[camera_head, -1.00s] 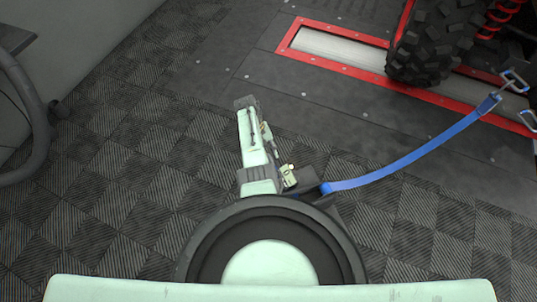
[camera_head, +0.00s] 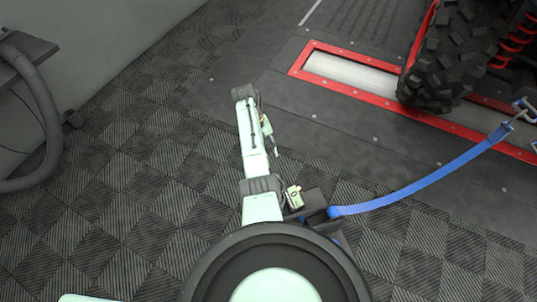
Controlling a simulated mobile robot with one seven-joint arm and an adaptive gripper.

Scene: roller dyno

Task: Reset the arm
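My pale green arm (camera_head: 252,140) extends up the picture from its round black base in the lower middle of the head view. A dark block (camera_head: 315,208) sits beside the arm, at the near end of a blue strap (camera_head: 430,182). My gripper's fingers cannot be made out; they may be among the dark parts by this block. Whether the gripper holds the strap cannot be told. The strap runs up and right to a metal hook (camera_head: 523,112) at the right edge.
A knobbly black tyre (camera_head: 450,62) stands at the red-framed roller (camera_head: 350,74), upper right. A grey hose (camera_head: 48,120) hangs by the wall at the left. Patterned floor (camera_head: 110,185) left of the arm is clear.

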